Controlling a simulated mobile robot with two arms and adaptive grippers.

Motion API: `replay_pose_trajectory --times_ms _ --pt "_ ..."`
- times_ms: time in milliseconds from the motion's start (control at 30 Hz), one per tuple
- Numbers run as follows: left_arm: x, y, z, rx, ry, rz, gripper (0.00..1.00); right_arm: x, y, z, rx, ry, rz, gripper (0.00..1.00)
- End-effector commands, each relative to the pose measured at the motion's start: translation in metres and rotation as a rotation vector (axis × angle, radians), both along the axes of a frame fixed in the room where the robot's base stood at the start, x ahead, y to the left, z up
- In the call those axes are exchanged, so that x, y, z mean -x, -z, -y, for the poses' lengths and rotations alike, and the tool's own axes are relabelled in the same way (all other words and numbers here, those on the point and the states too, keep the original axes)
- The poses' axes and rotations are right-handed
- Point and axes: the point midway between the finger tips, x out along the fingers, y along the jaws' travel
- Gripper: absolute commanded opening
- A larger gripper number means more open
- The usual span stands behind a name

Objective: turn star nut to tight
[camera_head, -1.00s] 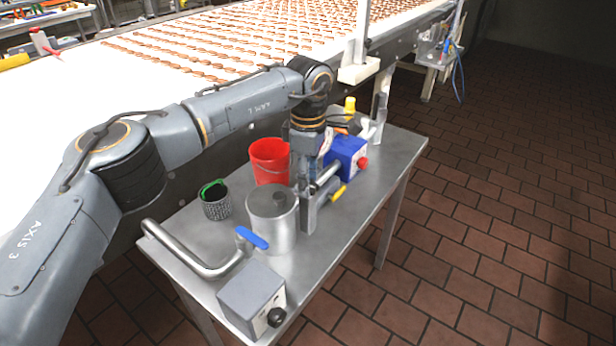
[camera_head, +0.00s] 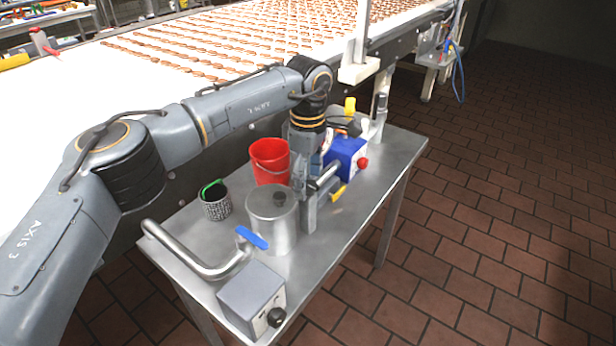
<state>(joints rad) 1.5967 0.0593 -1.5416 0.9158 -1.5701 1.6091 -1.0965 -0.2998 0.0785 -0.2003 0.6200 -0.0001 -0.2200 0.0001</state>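My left gripper (camera_head: 308,205) points down at the right side of a metal pot (camera_head: 271,227), near a grey pipe end (camera_head: 325,177) and a small yellow handle (camera_head: 338,191). Its fingers are seen edge-on and partly hidden, so I cannot tell whether they are open, or whether they touch the pot or pipe. I cannot pick out a star nut for certain. Another black knob (camera_head: 276,317) is on the front of a grey box (camera_head: 250,293). My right gripper is not in view.
The metal table (camera_head: 347,245) also holds a red bucket (camera_head: 270,162), a dark mesh cup (camera_head: 215,205), a blue box (camera_head: 346,157) with a red knob, and a bent pipe (camera_head: 187,255) with a blue handle (camera_head: 252,237). The conveyor (camera_head: 240,45) lies behind.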

Motion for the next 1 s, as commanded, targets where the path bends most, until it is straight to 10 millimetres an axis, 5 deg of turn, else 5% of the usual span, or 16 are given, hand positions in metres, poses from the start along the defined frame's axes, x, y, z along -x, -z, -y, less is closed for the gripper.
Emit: replay_pose_trajectory --times_ms 333,733,1000 --pt "0.0 -0.011 0.0 0.0 -0.001 0.001 0.67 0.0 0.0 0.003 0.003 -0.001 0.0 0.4" --pt "0.0 -0.091 0.0 0.0 -0.001 0.002 0.67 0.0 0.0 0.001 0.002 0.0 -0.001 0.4" --pt "0.0 -0.118 0.0 0.001 0.0 -0.001 0.67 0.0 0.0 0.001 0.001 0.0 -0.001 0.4"
